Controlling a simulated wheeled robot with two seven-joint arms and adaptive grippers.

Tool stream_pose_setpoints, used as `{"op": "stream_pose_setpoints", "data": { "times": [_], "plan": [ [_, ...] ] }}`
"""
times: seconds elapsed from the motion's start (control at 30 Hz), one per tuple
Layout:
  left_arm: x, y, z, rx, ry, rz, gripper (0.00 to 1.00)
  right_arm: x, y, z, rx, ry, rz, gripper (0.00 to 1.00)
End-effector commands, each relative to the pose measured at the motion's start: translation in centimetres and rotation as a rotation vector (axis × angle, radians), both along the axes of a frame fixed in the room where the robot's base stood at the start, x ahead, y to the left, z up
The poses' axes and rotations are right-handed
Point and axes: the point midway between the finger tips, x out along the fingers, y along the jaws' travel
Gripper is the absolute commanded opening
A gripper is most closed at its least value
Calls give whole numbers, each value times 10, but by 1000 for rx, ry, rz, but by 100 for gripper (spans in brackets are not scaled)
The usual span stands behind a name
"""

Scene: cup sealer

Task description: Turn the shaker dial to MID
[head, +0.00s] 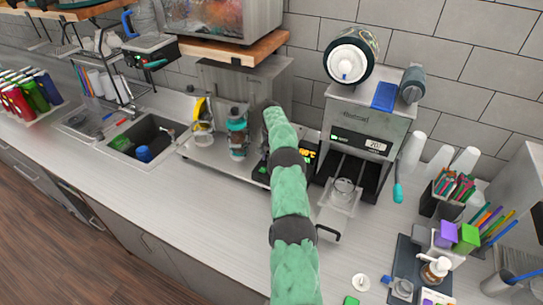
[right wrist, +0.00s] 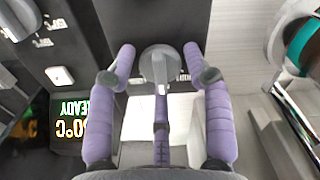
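A grey round dial (right wrist: 160,65) with a bar-like handle sits on a dark panel in the right wrist view. My right gripper (right wrist: 158,52) has its two purple fingers apart, one on each side of the dial. Its fingertips are close to the dial's sides; I cannot tell whether they touch it. The small white labels by the dial are too small to read. In the head view my green right arm reaches up to the machine and hides the dial and gripper. My left gripper is not in view.
A lit display (right wrist: 72,118) reading READY and a temperature is left of the dial. A white button (right wrist: 60,76) is above it. The cup sealer (head: 366,130) stands just right of my arm. A teal shaker cup (head: 237,135) stands on the left.

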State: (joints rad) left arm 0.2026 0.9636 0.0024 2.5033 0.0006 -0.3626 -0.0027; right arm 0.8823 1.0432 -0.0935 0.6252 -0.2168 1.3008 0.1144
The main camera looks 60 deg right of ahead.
Motion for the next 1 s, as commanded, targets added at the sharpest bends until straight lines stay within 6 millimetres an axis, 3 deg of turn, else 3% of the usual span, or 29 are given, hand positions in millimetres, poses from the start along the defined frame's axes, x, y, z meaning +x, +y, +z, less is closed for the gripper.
{"op": "stream_pose_setpoints", "data": {
  "times": [0.47, 0.9, 1.0],
  "plan": [
    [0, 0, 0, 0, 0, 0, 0, 1, -1, 10, -4, -3, -1, 64],
    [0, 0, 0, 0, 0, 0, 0, 0, -2, 94, -4, -4, -2, 64],
    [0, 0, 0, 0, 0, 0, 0, 1, -2, 100, -2, -2, -1, 64]
  ]
}}
